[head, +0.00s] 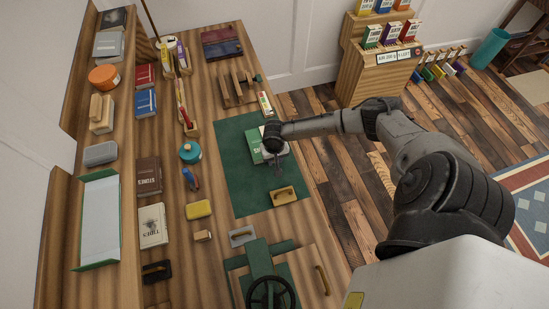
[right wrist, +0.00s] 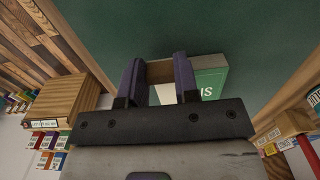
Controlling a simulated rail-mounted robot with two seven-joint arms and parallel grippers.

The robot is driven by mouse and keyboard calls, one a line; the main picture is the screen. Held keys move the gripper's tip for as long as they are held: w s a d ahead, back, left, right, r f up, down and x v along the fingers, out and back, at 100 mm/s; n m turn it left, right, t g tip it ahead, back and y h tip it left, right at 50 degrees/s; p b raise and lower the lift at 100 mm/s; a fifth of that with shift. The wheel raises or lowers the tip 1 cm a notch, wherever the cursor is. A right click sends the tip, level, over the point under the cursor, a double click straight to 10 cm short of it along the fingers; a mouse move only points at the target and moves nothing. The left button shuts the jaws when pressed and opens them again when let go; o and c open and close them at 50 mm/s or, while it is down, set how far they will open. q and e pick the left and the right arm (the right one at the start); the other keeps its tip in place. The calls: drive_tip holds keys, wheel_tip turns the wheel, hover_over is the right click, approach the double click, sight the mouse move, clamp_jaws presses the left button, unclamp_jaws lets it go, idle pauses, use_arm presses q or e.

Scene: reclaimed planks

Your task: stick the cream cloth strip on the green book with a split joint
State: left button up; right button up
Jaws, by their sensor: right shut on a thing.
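The green book (head: 253,146) lies on the green mat, partly hidden by my right gripper; it also shows in the right wrist view (right wrist: 211,82), with white letters on its cover. A brown band (right wrist: 160,71) shows beside it between my fingers. My right gripper (head: 277,165) is low over the book's right part. In the right wrist view its two dark fingers (right wrist: 158,78) stand around a pale piece (right wrist: 164,94), which looks like the cream cloth strip; its far end is hidden. I cannot tell whether it touches the book. My left gripper is not in view.
The green mat (head: 236,188) has bare room in front of the book. A wooden-handled tool (head: 284,195) lies there, and a small box (head: 265,104) stands behind. A press with a black wheel (head: 270,292) is at the near edge. Books and tools fill the bench's left.

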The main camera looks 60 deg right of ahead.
drive_tip(key=shift+f, duration=0.2)
drive_tip(key=o, duration=1)
drive_tip(key=shift+c, duration=0.2)
drive_tip(key=shift+r, duration=0.1)
wheel_tip(320, 180, up, 14)
drive_tip(key=p, duration=0.2)
drive_tip(key=shift+f, duration=0.2)
